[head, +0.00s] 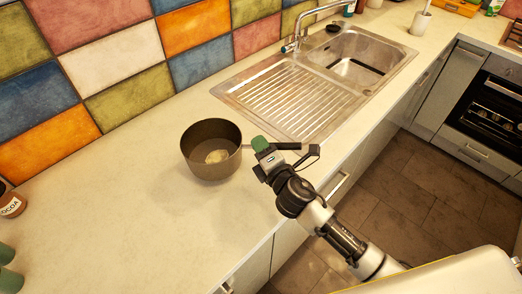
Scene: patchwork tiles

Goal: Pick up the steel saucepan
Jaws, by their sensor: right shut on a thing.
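The steel saucepan (211,151) is round, dark brownish-grey inside and out, with a pale beige lump in its bottom. Its handle (286,146) points right. My right gripper (283,150) is at the handle, shut on it, with a green part showing beside the pan. The pan looks nearly level. A soft shadow lies on the counter below and left of it, and it seems a little above the surface. The exact gap cannot be told.
A ribbed steel drainer (289,101) and sink (362,58) with a tap lie behind and right. A cocoa jar (12,205) stands at the far left edge. The pale counter (120,225) between is clear. An oven (488,112) is at the right.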

